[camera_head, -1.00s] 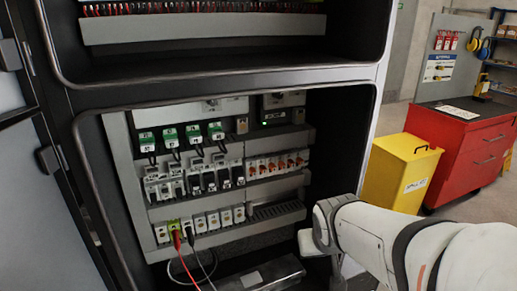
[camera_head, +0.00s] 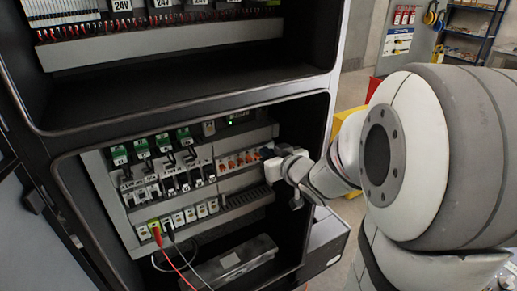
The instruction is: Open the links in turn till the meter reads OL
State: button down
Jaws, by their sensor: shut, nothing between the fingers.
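An open cabinet holds rows of parts on rails. A row of orange pieces on white blocks (camera_head: 236,161), which look like the links, sits at the right of the middle rail. My gripper (camera_head: 267,154) is shut and empty, with its dark fingertips at the right end of this row. It hides that end, and I cannot tell if it touches a link. Red and black test leads (camera_head: 172,255) run from the lower terminal blocks (camera_head: 183,217) out of the bottom of the picture. A small dark unit with a green display (camera_head: 238,117) sits top right; its reading is illegible.
Green-topped plugs (camera_head: 152,146) with black cables stand above the black and white switches (camera_head: 168,186). The cabinet's right wall (camera_head: 318,130) is close to my arm. A grey box (camera_head: 240,258) lies on the cabinet floor. A yellow bin (camera_head: 350,122) stands outside.

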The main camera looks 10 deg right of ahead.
send_over(251, 162)
jog(key=s, duration=0.2)
jog(key=shift+w+d+f+p, duration=0.1)
jog(key=shift+w+f+p, duration=0.1)
jog(key=shift+f, duration=0.35)
jog(key=shift+w+d+f+p, duration=0.1)
jog(key=shift+f+p, duration=0.05)
jog(key=shift+f, duration=0.35)
jog(key=shift+s+f, duration=0.1)
jog(key=shift+f, duration=1.9)
notch_tip(251, 162, down, 2)
jog(key=b, duration=0.3)
jog(key=shift+f, duration=0.25)
jog(key=shift+s+d, duration=0.1)
